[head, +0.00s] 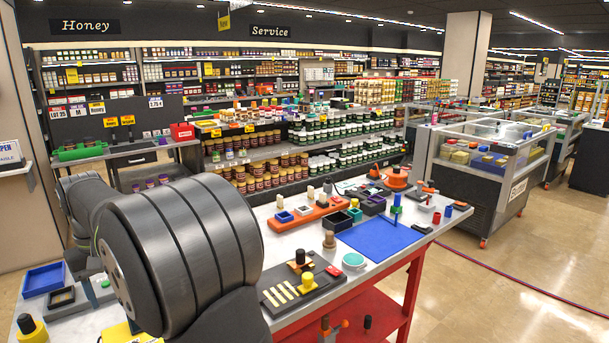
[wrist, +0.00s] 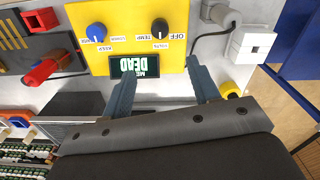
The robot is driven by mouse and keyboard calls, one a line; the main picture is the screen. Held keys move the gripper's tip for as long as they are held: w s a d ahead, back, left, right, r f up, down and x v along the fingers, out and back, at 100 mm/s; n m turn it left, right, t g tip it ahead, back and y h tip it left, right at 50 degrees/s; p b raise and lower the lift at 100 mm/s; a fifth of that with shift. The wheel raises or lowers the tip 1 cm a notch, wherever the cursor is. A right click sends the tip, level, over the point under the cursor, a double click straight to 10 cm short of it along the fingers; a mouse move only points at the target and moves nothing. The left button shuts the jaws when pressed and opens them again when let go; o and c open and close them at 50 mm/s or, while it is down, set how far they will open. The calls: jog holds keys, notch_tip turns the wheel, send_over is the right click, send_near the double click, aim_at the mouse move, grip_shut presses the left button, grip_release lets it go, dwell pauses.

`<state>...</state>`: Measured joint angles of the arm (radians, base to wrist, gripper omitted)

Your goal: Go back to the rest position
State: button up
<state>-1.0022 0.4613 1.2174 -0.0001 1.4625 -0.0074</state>
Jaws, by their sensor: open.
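My gripper (wrist: 161,72) shows in the wrist view, open and empty. Its two blue-grey fingers point toward a yellow panel (wrist: 130,15) with a blue knob (wrist: 96,32), a black knob (wrist: 160,28) and a dark display (wrist: 134,65) with green letters. The fingers overlap the panel's edge in the picture; I cannot tell whether they touch it. In the head view my large dark arm link fills the lower left and hides the gripper. A yellow piece (head: 128,334) shows at the bottom edge there.
A white socket box (wrist: 248,45) with a black cable is right of the fingers. A red cylinder (wrist: 40,72) is at left. In the head view, a white table (head: 395,262) carries a blue mat (head: 380,236), a dark block tray (head: 275,298) and several small parts. Open floor lies right.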

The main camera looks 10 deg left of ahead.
notch_tip(320, 180, down, 17)
jog(key=shift+f, duration=0.15)
jog(key=n, duration=0.5)
jog(key=shift+n, duration=0.4)
jog(key=n, duration=0.6)
jog(key=shift+r, duration=1.55)
